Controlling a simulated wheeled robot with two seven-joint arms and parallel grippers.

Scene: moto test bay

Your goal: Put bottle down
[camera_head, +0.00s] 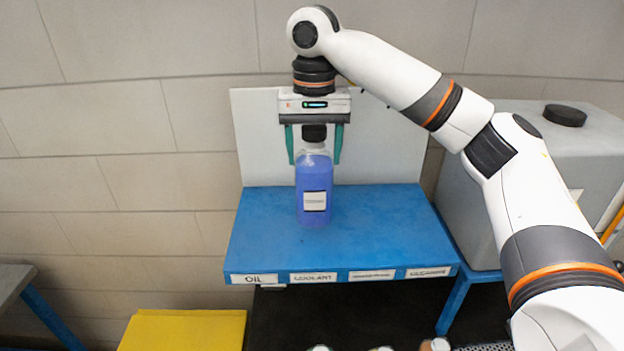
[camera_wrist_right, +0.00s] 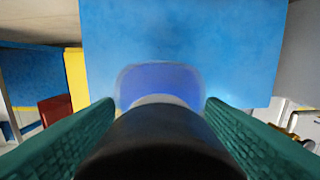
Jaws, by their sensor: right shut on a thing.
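A clear bottle of blue liquid (camera_head: 314,180) with a black cap and a white label stands upright over the blue shelf (camera_head: 385,225), behind its COOLANT label (camera_head: 313,277). My right gripper (camera_head: 314,160) points down from above, shut on the bottle near its cap and neck, with one green finger on each side. In the right wrist view the black cap (camera_wrist_right: 158,145) fills the space between the fingers, and the blue body (camera_wrist_right: 160,82) shows beyond it. I cannot tell whether the bottle's base touches the shelf. My left gripper is not in view.
The shelf's front edge also bears an OIL label (camera_head: 254,280) and two labels too small to read. A white back panel (camera_head: 262,140) stands behind. A grey tank (camera_head: 470,205) with a black cap is at right. The shelf is clear on both sides of the bottle.

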